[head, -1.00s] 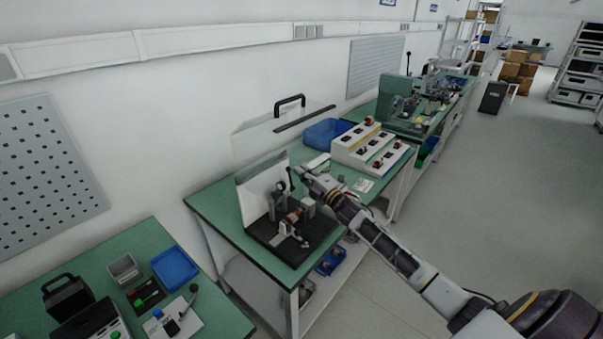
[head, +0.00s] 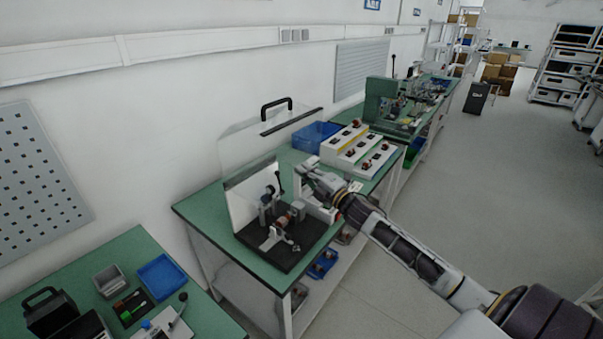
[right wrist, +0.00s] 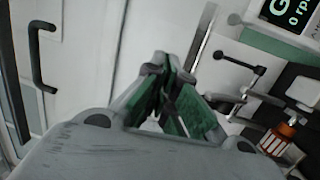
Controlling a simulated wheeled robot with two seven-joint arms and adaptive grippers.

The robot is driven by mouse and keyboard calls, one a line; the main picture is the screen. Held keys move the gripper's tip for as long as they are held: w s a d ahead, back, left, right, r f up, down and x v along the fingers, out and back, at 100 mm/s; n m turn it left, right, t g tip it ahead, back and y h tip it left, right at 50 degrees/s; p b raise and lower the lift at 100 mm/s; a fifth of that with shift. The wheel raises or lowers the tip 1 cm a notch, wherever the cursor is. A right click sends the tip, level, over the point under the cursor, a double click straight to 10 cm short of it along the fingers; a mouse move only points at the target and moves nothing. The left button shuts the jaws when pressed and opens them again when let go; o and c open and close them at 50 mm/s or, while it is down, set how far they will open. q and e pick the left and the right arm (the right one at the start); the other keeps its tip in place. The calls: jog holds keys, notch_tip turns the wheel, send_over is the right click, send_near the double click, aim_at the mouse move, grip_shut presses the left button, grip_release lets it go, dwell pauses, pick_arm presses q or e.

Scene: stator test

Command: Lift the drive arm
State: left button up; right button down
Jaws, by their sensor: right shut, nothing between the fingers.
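The test fixture has a black base (head: 262,250) with a white back panel and a copper-coloured part (head: 284,219) in its middle. A thin dark lever (head: 280,183) stands up at its back; I take it for the drive arm. My right gripper (head: 304,170) is shut and empty, a little right of the lever and apart from it. In the right wrist view the shut fingertips (right wrist: 163,66) meet over a pale surface. A black rod with knobbed ends (right wrist: 238,62), probably the same lever, lies right of them, near the copper-coloured part (right wrist: 278,137). My left gripper is not in view.
A clear cover with a black handle (head: 277,108) stands behind the fixture. A blue bin (head: 316,136) and a white switch box (head: 358,150) are on the green bench (head: 205,222) behind the gripper. A second green bench (head: 135,247) is at lower left.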

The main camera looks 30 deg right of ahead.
jog(key=shift+s+r, duration=0.15)
jog(key=shift+s, duration=0.05)
dwell(0.6)
